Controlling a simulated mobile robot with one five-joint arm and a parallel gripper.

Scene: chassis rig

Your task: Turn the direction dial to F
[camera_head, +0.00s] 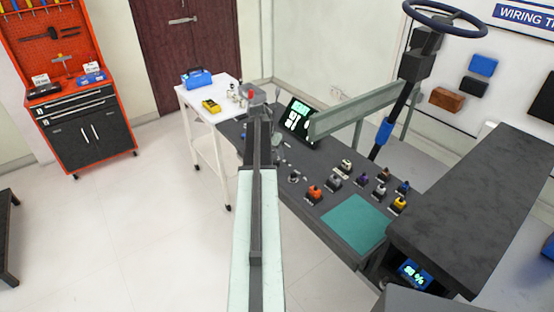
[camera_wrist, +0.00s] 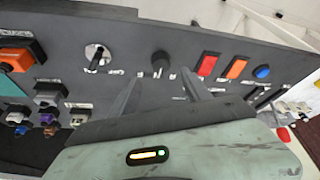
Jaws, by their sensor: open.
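In the wrist view a round black knob (camera_wrist: 160,62) stands on the dark console panel (camera_wrist: 130,28). A rotary switch with a silver round plate and black handle (camera_wrist: 97,55) sits left of it. Small white labels lie by both, too small to read, so I cannot tell which is the direction dial or where it points. My gripper (camera_wrist: 162,82) is open, its two dark fingers pointing toward the black knob, one either side of it in the picture. Contact cannot be told. In the head view my gripper (camera_head: 257,97) is over the console's far end, and my arm hides controls there.
Right of the knob are a red switch (camera_wrist: 207,65), an orange switch (camera_wrist: 236,67) and a blue button (camera_wrist: 262,72). The head view shows a lit screen (camera_head: 298,118), a grey-green beam (camera_head: 350,114), a white cart (camera_head: 205,110) and a steering wheel (camera_head: 445,14).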

